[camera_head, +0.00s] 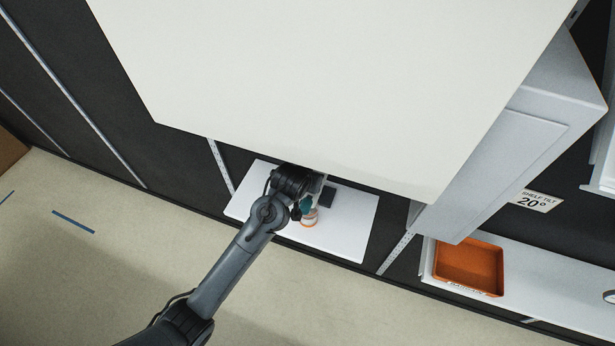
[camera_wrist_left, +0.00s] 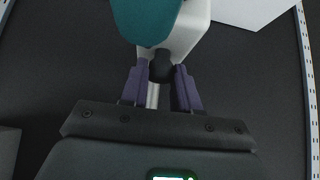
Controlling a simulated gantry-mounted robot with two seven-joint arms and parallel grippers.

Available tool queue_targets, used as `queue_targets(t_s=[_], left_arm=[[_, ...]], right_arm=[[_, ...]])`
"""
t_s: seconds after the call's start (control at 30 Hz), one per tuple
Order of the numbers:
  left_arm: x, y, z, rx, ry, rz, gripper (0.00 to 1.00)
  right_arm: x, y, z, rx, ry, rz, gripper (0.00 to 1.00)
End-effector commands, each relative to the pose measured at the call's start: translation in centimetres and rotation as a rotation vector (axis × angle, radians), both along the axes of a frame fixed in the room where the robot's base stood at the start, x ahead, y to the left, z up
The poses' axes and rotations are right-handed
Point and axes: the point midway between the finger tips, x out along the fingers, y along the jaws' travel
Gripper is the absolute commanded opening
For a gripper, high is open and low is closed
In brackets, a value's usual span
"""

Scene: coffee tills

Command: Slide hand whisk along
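My left gripper (camera_wrist_left: 161,75) has two purple fingers standing apart. A dark rounded end (camera_wrist_left: 161,66) and a silver rod (camera_wrist_left: 153,95) lie between them; I cannot tell whether the fingers press on these. A teal and white thing (camera_wrist_left: 147,20) is just beyond the fingertips. In the head view, my left arm reaches over a white board, and a small teal, white and orange thing (camera_head: 309,217) shows beside its wrist. I cannot tell which of these parts is the hand whisk. The fingers are hidden in that view. My right gripper is not in view.
The white board (camera_head: 358,222) also holds a dark square (camera_head: 326,197). A large pale panel (camera_head: 330,90) overhangs its back part.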

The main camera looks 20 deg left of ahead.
Motion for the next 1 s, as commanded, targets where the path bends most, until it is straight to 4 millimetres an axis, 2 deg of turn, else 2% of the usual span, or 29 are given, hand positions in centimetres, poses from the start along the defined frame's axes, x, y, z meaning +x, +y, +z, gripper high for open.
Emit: queue_targets(t_s=[0.03,0.17,0.37,1.0], left_arm=[[0.0,0.0,0.0,0.001,0.001,0.001,0.22],[-0.1,0.0,-0.1,0.001,0.002,0.001,0.03],[-0.1,0.0,0.3,0.001,0.002,0.001,0.03],[0.1,0.0,5.0,-0.001,-0.007,0.0,0.03]], right_arm=[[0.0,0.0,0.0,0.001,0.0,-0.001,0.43],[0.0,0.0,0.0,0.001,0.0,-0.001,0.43],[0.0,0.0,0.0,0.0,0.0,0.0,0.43],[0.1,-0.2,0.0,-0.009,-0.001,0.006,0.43]])
